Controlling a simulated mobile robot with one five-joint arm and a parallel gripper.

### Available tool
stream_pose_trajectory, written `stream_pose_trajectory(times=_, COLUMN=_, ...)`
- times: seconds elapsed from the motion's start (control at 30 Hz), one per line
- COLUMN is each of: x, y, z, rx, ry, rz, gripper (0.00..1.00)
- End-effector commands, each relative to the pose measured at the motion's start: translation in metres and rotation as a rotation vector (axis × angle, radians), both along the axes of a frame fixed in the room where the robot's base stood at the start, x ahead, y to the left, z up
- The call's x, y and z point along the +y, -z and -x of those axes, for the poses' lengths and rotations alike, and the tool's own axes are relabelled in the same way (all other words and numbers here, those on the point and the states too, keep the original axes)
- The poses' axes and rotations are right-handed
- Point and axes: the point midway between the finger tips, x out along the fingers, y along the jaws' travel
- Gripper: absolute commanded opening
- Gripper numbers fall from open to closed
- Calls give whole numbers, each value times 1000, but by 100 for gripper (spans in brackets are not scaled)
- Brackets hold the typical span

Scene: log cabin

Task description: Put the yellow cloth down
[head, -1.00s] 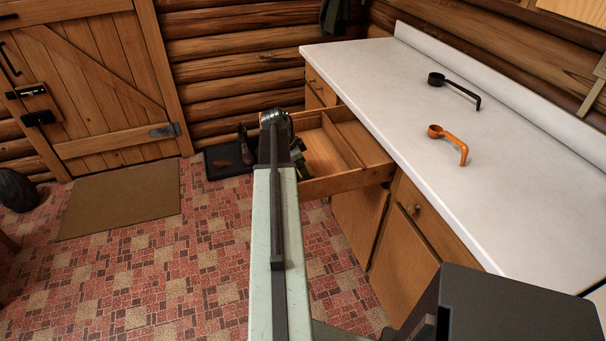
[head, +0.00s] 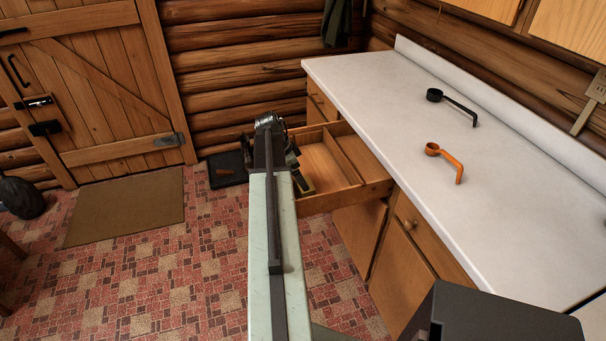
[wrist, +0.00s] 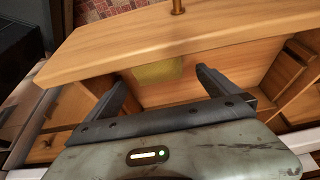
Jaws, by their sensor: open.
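The yellow cloth (wrist: 158,70) shows in the wrist view as a dull yellow patch inside the open drawer (wrist: 185,45), close against the inner side of its front panel. My gripper (wrist: 160,76) is open, with its two fingers spread over the drawer and the cloth between and beyond the tips. I cannot tell whether a finger touches the cloth. In the head view the drawer (head: 345,200) is pulled out below the counter, and my arm hides the cloth and most of the gripper.
The white counter (head: 400,130) holds a black scoop (head: 452,104) and an orange scoop (head: 446,160). Cupboard doors (head: 405,265) lie under it. A brown mat (head: 125,207) lies before the wooden door (head: 90,90). A black tray (head: 227,168) is on the floor beyond the drawer. The tiled floor at left is mostly clear.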

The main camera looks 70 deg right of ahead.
Motion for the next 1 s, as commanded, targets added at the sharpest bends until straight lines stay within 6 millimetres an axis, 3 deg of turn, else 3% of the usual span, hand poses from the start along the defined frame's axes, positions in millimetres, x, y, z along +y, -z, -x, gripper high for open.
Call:
stream_pose_trajectory(times=0.03, x=3, y=-25, z=-4, rx=0, ry=-1, rz=0, gripper=100)
stream_pose_trajectory(times=0.2, x=12, y=-53, z=-14, rx=0, ry=-1, rz=0, gripper=100)
stream_pose_trajectory(times=0.6, x=15, y=-55, z=-17, rx=1, ry=0, rz=-1, gripper=100)
stream_pose_trajectory(times=0.7, x=26, y=-54, z=-34, rx=1, ry=-57, rz=-16, gripper=100)
stream_pose_trajectory(times=0.77, x=47, y=-53, z=-62, rx=3, ry=-158, rz=-43, gripper=100)
stream_pose_trajectory(times=0.87, x=110, y=-49, z=-130, rx=12, ry=-440, rz=-115, gripper=100)
stream_pose_trajectory(times=0.9, x=146, y=-47, z=-162, rx=19, ry=-589, rz=-150, gripper=100)
stream_pose_trajectory(times=0.97, x=204, y=-45, z=-204, rx=32, ry=-822, rz=-203, gripper=100)
stream_pose_trajectory(times=1.0, x=244, y=-43, z=-228, rx=42, ry=-978, rz=-237, gripper=100)
